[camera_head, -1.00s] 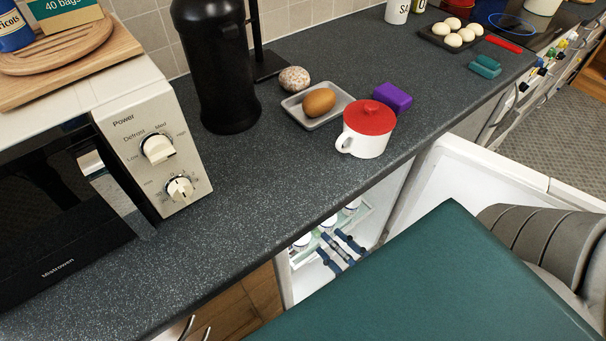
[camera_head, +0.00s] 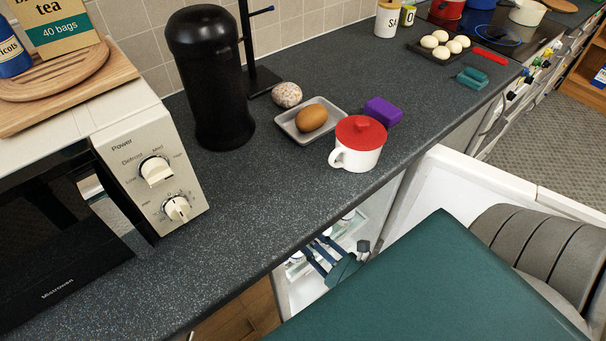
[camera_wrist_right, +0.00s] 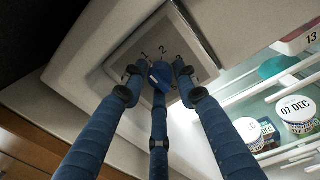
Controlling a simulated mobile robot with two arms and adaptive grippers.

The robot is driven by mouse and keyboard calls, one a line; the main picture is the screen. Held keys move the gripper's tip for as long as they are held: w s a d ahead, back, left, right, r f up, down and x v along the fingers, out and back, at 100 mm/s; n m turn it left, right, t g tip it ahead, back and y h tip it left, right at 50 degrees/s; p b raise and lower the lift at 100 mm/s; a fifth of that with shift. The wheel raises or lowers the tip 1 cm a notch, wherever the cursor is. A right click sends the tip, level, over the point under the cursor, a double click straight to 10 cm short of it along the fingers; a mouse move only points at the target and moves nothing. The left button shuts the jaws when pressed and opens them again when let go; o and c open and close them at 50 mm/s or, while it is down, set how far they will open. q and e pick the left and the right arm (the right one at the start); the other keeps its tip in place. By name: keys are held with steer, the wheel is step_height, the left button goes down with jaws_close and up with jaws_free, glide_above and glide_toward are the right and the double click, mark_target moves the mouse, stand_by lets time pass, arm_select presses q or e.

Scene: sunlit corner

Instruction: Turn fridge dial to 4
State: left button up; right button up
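The white fridge stands open under the counter; a shelf (camera_head: 352,232) shows in the head view. In the right wrist view, a grey panel (camera_wrist_right: 196,43) carries the numbers 1 and 2. A small blue piece, apparently the dial (camera_wrist_right: 160,74), sits below the numbers; 4 is not visible. My right gripper (camera_wrist_right: 158,78) is open, with one finger on each side of the dial and the third in front of it. Contact cannot be made out. In the head view, my right gripper (camera_head: 314,248) is inside the fridge, partly hidden by the counter. My left gripper is not in view.
Labelled tubs (camera_wrist_right: 298,112) stand on the fridge shelf, right of my fingers. The counter (camera_head: 270,205) overhangs the fridge and holds a red-lidded mug (camera_head: 358,158), a tray with an egg, and a microwave (camera_head: 150,165). The open fridge door (camera_head: 470,182) stands at the right.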

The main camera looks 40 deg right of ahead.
jaws_close()
steer(key=shift+m, duration=0.4)
steer(key=shift+f+m+t+h+p, duration=0.15)
steer(key=shift+m+h+p, duration=0.3)
steer(key=shift+m, duration=4.05)
steer(key=shift+r+m+t+h+p, duration=0.15)
steer(key=shift+m+p, duration=0.45)
steer(key=shift+m, duration=3.9)
steer(key=shift+f+m+t+h+p, duration=0.15)
steer(key=shift+m+h+p, duration=0.35)
steer(key=shift+m, duration=4.3)
steer(key=shift+a, duration=0.1)
